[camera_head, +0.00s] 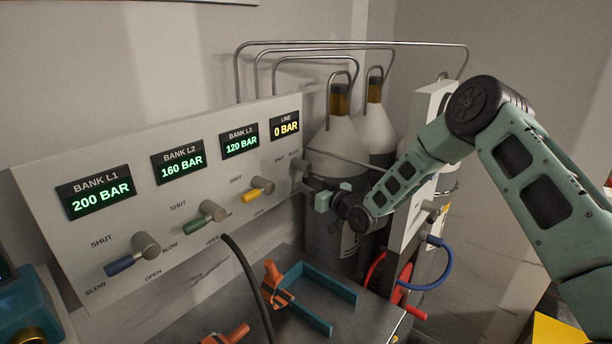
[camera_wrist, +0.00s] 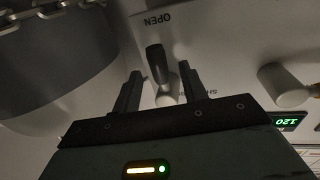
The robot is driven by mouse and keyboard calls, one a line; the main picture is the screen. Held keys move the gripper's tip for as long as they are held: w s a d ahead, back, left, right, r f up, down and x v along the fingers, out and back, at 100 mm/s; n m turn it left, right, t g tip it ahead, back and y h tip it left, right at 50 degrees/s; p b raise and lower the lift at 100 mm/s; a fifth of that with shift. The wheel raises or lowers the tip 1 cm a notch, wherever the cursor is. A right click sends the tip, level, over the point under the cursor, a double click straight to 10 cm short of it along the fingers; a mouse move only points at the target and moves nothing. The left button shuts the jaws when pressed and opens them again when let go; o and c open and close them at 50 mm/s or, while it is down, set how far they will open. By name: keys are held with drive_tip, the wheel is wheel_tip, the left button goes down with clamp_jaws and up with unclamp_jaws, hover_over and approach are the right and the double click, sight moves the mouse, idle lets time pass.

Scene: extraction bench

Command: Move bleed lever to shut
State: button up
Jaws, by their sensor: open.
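The bleed lever (camera_wrist: 157,62) is a black handle on a pale round hub at the right end of the panel, below the LINE display reading 0 BAR. In the wrist view it points toward the upside-down OPEN label, with a partly hidden SHUT label to the right of the hub. In the head view its hub (camera_head: 301,166) shows, while my gripper hides most of the handle. My gripper (camera_wrist: 160,71) is open, its two dark fingers on either side of the lever with visible gaps. It also shows at the panel's right end in the head view (camera_head: 311,184).
The blue (camera_head: 124,262), green (camera_head: 205,217) and yellow (camera_head: 258,190) levers line the panel (camera_head: 70,155) to the left. Gas cylinders (camera_head: 345,140) stand close behind my gripper.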

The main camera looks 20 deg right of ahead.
drive_tip(key=shift+p+x, duration=0.3)
drive_tip(key=shift+x, duration=1.05)
clamp_jaws()
